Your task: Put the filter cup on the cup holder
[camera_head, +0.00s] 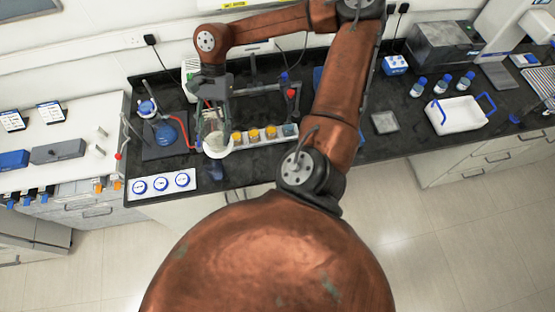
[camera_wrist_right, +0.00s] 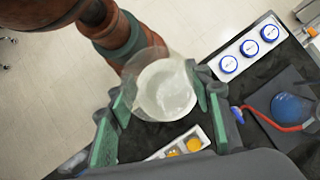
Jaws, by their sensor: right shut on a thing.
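My right gripper (camera_head: 212,112) reaches down over the left part of the dark bench. It is shut on a pale, translucent filter cup (camera_head: 217,146), held above the bench's front edge. In the right wrist view the cup (camera_wrist_right: 166,92) sits between the green finger pads (camera_wrist_right: 160,105), its round opening facing the camera. A flask with blue liquid (camera_head: 165,134) and a red hose stands left of the cup on a dark mat. A blue and white piece (camera_head: 147,107) shows behind the flask. I cannot tell for sure which part is the cup holder. My left gripper is not in view.
A white rack (camera_head: 240,138) with orange and grey caps is just right of the cup. A white panel with three blue-ringed discs (camera_head: 161,184) lies at the front left. A white tray with blue handles (camera_head: 459,115) and several bottles stand far right.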

